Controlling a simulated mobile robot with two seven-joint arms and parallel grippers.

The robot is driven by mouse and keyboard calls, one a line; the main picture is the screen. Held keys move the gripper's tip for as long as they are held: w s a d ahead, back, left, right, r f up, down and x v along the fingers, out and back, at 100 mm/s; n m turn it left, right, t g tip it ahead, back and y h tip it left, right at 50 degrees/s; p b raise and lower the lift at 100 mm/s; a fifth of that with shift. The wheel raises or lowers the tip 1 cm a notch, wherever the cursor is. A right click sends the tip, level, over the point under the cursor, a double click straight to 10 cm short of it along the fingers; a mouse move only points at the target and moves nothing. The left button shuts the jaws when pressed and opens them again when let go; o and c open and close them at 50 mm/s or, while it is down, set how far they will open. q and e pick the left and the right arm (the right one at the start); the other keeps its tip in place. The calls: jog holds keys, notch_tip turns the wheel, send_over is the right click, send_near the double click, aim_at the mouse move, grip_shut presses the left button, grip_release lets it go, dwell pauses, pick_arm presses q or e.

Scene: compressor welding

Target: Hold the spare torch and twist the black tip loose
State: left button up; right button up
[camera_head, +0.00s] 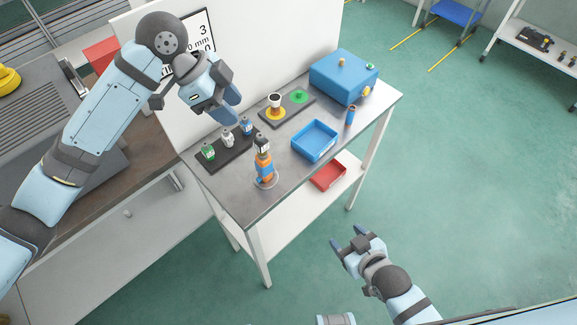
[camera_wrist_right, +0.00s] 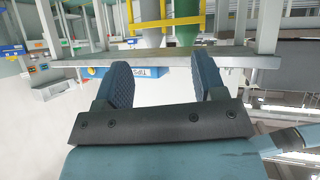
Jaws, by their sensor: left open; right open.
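The torch (camera_head: 265,169), with an orange body and a black upper end (camera_head: 263,145), stands upright near the front edge of the grey table, in a clear ring-shaped base. Its fine tip details are too small to tell. My left gripper (camera_head: 233,106) is open and empty, above the table's back left part, up and left of the torch. My right gripper (camera_head: 348,239) is open and empty, low over the floor in front of the table, well right of the torch. Its two spread fingers also show in the right wrist view (camera_wrist_right: 160,75), with nothing between them.
A dark tray (camera_head: 218,163) holds green, white and blue bottles left of the torch. A blue bin (camera_head: 315,140), a dark plate (camera_head: 286,111) with yellow and green pieces, a blue box (camera_head: 344,77) and a blue cylinder (camera_head: 350,115) stand rightward. A red bin (camera_head: 328,176) sits below.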

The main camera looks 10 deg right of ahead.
jog(key=w+a+r+n+y, duration=0.3)
jog(key=w+a+r+n, duration=0.4)
jog(key=n, duration=0.7)
jog(key=n+y, duration=0.2)
jog(key=n, duration=2.2)
send_near(269, 170)
jog(key=x, duration=1.1)
jog(key=shift+w+a, duration=0.25)
jog(key=shift+a, duration=0.05)
jog(key=shift+c, duration=0.5)
